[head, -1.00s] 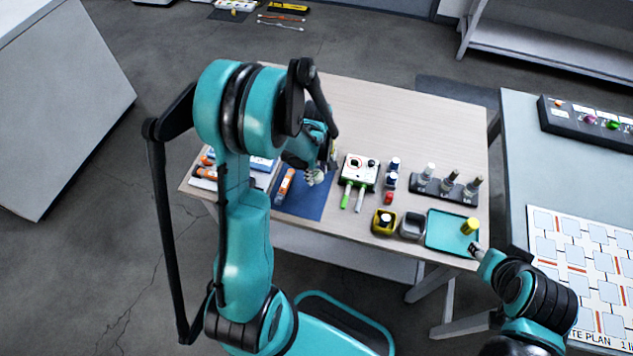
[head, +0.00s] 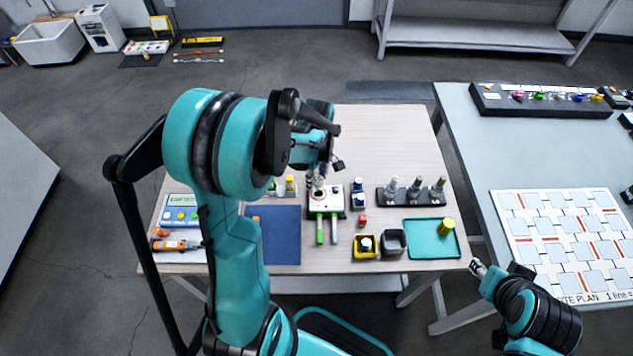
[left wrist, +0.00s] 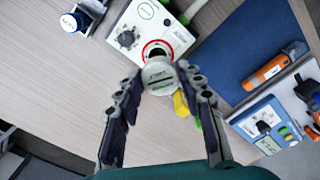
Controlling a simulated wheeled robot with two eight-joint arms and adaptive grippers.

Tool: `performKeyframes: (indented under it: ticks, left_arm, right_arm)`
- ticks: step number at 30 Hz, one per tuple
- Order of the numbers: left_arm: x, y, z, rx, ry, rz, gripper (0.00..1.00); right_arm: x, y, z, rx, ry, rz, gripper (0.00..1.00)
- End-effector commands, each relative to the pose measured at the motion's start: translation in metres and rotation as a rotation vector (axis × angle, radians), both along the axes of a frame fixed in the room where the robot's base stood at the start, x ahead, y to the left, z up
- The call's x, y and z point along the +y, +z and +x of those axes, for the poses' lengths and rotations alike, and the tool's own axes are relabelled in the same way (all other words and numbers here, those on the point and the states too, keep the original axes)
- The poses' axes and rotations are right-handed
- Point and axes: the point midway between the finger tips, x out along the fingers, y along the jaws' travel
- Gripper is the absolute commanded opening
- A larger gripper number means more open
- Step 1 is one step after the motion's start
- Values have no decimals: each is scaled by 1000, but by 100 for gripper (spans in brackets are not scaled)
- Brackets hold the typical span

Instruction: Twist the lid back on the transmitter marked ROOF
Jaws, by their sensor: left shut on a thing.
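My left gripper (head: 318,184) is over the white device (head: 327,201), at its upper left. In the left wrist view its fingers (left wrist: 160,84) are shut on a pale grey round piece (left wrist: 158,70) with small lettering I cannot read. I cannot tell whether this is the lid alone or a lidded transmitter. The piece overlaps a red-ringed socket on the white device (left wrist: 138,32); I cannot tell if they touch. Three upright grey pieces (head: 415,190) stand in a black rack. No ROOF mark is legible. My right gripper (head: 478,268) is off the table's front right corner, its jaws too small to judge.
The blue mat (head: 275,240) lies left of the device; an orange tool (left wrist: 275,66) lies at its edge. The back of the table is clear.

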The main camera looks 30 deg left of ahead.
Motion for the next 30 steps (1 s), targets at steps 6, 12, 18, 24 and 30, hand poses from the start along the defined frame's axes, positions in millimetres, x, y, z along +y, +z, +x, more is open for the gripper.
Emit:
performKeyframes:
  ticks: [6, 12, 18, 24, 30]
  left_arm:
    - [0, -6, 0, 0, 7, 0, 21]
    - [0, -22, 0, 0, 6, 0, 21]
    - [0, -35, 0, 0, 6, 0, 21]
    - [0, -36, 0, 0, 6, 0, 21]
    - [0, -36, 0, 0, 6, 0, 21]
  right_arm:
    - [0, -7, 0, 0, 0, 0, 40]
    - [0, -19, 0, 0, 0, 0, 40]
    - [0, -28, 0, 0, 0, 0, 40]
    - [0, -28, 0, 0, 0, 0, 40]
    - [0, -28, 0, 0, 0, 0, 40]
